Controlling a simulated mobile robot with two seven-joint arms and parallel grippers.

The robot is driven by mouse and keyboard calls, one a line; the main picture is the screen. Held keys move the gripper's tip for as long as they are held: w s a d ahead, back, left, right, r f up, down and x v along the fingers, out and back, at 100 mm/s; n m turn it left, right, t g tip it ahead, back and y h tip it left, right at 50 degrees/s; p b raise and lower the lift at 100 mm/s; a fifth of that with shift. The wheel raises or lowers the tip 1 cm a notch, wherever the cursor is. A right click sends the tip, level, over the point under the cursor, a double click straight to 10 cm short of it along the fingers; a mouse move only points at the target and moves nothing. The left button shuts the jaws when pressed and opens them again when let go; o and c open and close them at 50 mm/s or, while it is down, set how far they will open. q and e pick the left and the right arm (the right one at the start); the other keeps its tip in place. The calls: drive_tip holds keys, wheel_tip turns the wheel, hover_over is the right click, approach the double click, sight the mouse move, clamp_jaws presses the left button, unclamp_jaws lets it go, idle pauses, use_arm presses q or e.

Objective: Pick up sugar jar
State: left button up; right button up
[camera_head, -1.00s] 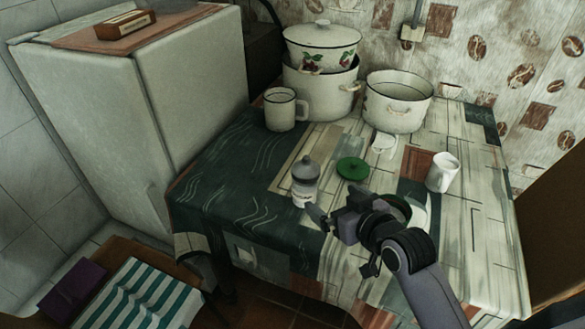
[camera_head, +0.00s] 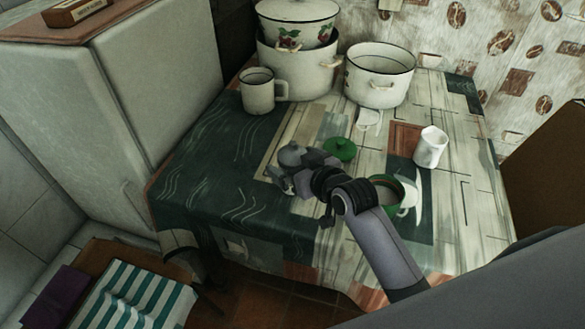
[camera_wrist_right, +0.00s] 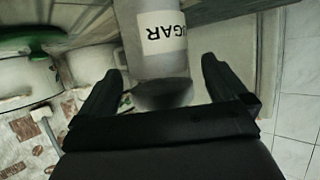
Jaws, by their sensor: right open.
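The sugar jar (camera_wrist_right: 161,30) is a pale cylinder with a white label; the upside-down letters "GAR" show in the right wrist view. Its dark lid (camera_wrist_right: 163,95) lies between the two fingers of my right gripper (camera_wrist_right: 160,80), with a gap on each side. In the head view the jar's grey lid (camera_head: 291,153) shows at the table's middle, and my right gripper (camera_head: 286,176) hides most of its body. The right gripper is open around the jar's upper part. My left gripper is out of view.
A stacked pot (camera_head: 300,70) stands at the back.

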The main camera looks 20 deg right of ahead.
drive_tip(key=shift+w+a+f, duration=0.1)
drive_tip(key=shift+w+f, duration=0.1)
drive_tip(key=shift+w, duration=0.3)
drive_tip(key=shift+r, duration=0.1)
drive_tip(key=c, duration=1.4)
drive_tip(key=shift+r, duration=0.1)
wheel_tip(320, 180, up, 20)
drive_tip(key=p, duration=0.2)
drive_tip(key=shift+p, duration=0.3)
